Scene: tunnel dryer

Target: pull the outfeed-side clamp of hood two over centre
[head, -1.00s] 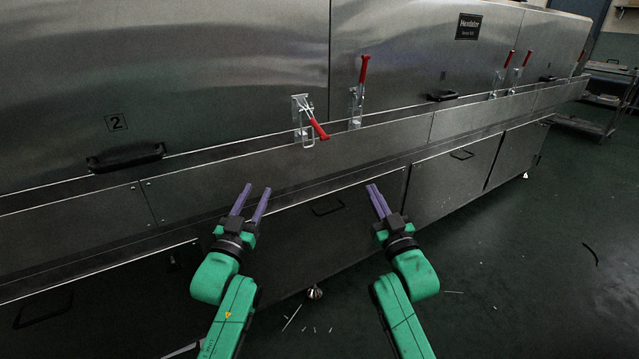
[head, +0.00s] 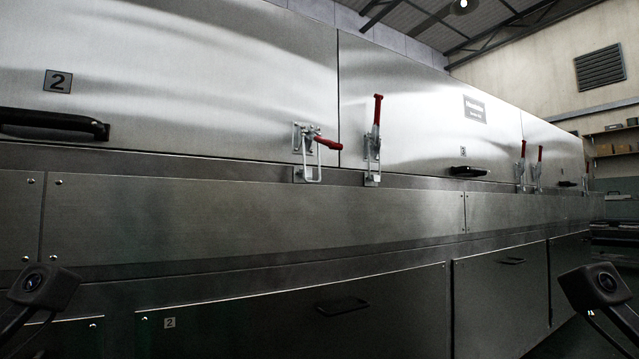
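Hood two (head: 190,80) is the brushed steel cover on the left, marked with a "2" plate (head: 58,82). A toggle clamp (head: 306,140) sits at its lower right end. The clamp's red handle (head: 328,144) points outward and to the right, not upright. Its wire loop (head: 312,165) hangs below across the lower ledge; I cannot tell whether it is hooked. I see no gripper at this clamp. Neither my left nor my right gripper's fingers show in the head view.
A neighbouring clamp (head: 373,145) on hood three (head: 420,100) has its red handle upright, close to the right. Two more upright clamps (head: 529,165) stand farther right. A black hood handle (head: 55,124) sticks out at left. The front below is flat panels with a drawer handle (head: 342,306).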

